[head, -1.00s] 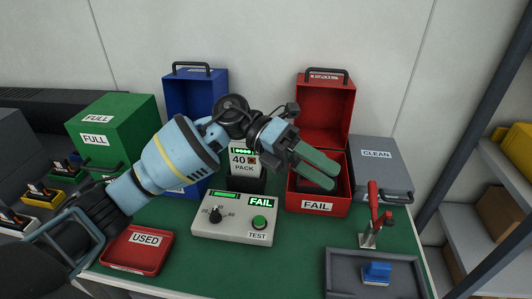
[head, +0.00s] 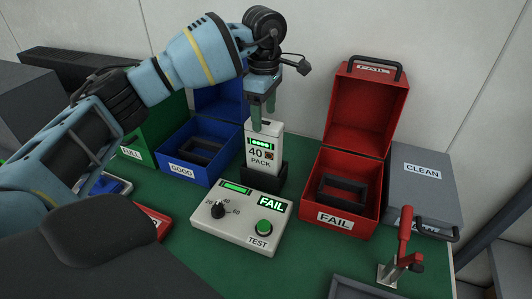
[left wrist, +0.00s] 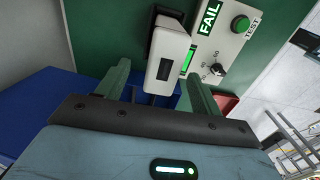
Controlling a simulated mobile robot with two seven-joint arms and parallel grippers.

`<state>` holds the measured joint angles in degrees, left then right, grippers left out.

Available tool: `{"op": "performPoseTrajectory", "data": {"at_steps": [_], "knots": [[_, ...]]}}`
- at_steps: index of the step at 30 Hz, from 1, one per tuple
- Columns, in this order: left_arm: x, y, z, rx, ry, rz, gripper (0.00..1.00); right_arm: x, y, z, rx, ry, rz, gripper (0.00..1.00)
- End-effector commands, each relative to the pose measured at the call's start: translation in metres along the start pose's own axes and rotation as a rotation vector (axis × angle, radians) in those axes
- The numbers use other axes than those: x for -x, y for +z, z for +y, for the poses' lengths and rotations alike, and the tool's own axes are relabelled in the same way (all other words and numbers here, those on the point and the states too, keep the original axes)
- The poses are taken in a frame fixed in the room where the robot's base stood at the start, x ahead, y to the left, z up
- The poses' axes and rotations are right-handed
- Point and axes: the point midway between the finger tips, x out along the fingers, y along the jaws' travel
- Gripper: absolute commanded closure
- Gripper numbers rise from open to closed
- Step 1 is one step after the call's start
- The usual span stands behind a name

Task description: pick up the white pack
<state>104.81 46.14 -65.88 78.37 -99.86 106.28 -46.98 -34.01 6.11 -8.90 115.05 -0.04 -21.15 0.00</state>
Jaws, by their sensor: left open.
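The white pack (head: 262,150), marked "40 PACK" with a green lit bar, stands upright in a dark holder (head: 264,178) behind the tester. My left gripper (head: 263,117) points down at the pack's top, its green fingers apart. In the left wrist view the pack (left wrist: 166,62) shows between the two open fingers (left wrist: 157,78), seen from above. I cannot tell whether the fingers touch it. The tester (head: 240,218) reads FAIL. My right gripper is not in view.
The open red FAIL box (head: 350,222) stands right of the pack, the open blue GOOD box (head: 182,170) left. A grey CLEAN box (head: 422,180) is at the right. A red-handled clamp (head: 403,240) stands at the front right. Green table shows between the tester and the clamp.

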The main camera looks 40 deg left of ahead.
Motion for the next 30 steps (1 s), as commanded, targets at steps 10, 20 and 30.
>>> {"op": "performPoseTrajectory", "data": {"at_steps": [10,20,30], "knots": [[-0.021,0.000,-0.001,0.001,-0.001,-0.001,0.34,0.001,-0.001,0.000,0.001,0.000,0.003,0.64],[-0.063,0.002,-0.007,0.001,-0.002,-0.002,0.34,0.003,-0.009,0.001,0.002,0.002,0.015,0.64],[-0.071,0.002,-0.006,0.001,-0.001,-0.002,0.34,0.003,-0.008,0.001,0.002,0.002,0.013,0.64]]}}
